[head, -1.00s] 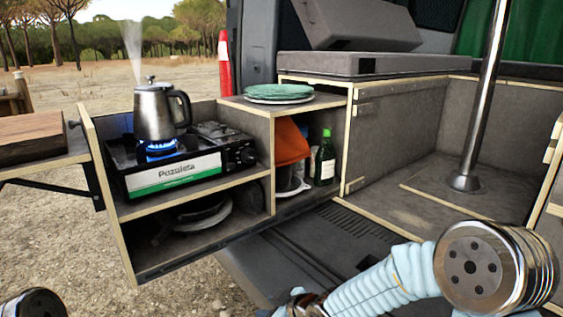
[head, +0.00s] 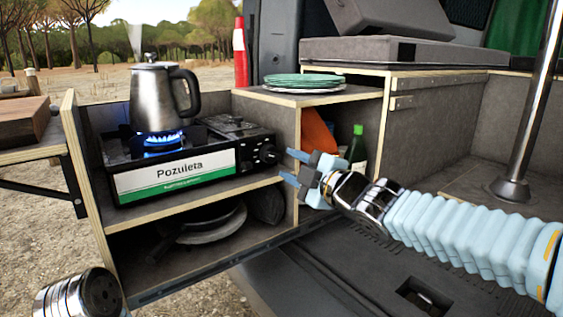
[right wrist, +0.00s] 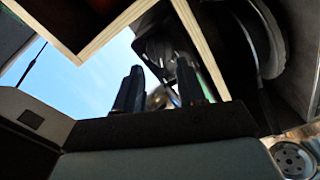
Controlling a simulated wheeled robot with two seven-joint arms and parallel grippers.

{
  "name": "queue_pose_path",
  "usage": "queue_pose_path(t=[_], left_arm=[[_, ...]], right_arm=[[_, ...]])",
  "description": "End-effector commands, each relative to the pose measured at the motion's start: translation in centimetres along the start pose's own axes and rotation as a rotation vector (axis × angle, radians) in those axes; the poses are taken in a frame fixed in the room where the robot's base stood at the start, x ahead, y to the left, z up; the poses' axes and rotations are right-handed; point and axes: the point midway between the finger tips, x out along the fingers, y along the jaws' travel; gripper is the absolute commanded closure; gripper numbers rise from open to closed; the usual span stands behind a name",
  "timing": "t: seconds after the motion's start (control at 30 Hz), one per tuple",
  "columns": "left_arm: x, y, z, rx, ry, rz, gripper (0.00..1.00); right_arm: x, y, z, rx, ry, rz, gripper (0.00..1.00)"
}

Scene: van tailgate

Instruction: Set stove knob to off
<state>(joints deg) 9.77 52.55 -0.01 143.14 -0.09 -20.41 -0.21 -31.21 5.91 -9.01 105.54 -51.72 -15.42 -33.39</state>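The camping stove (head: 195,172), with a white and green "Pozuleta" front, stands on the upper shelf of the pull-out unit. Its round black knob (head: 267,155) is at the right end of the front; its mark is too small to read. A blue flame (head: 162,139) burns under the steel kettle (head: 160,97). My right gripper (head: 288,167) is just right of the knob, its two fingers apart and empty, pointing left; no contact is visible. The fingers also show apart in the right wrist view (right wrist: 159,86). My left gripper is out of view.
Green plates (head: 303,83) lie on the cabinet top right of the stove. Pans (head: 213,222) lie on the lower shelf. A wooden board (head: 22,122) is at the left.

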Motion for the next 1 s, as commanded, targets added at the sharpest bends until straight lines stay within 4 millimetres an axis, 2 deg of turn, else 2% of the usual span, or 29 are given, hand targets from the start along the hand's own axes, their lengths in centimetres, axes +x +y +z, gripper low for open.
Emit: queue_pose_path(t=[0.1,0.23,0.4,0.63,0.9,1.0], left_arm=[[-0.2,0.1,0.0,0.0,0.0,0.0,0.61],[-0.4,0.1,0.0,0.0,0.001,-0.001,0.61],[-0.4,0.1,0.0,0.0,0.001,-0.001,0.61],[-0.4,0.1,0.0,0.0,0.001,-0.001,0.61],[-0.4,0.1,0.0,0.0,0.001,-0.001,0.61],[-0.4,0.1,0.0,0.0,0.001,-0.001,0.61]], right_arm=[[2.4,-0.1,0.0,0.0,0.0,-0.002,0.61],[4.0,0.1,0.0,0.0,-0.001,-0.001,0.61],[4.8,0.0,0.0,0.001,-0.001,0.0,0.61],[4.8,0.0,0.0,0.002,-0.001,0.0,0.61],[4.8,0.0,0.1,0.002,-0.001,0.0,1.0],[4.7,0.0,0.1,0.002,-0.001,0.0,1.0]])
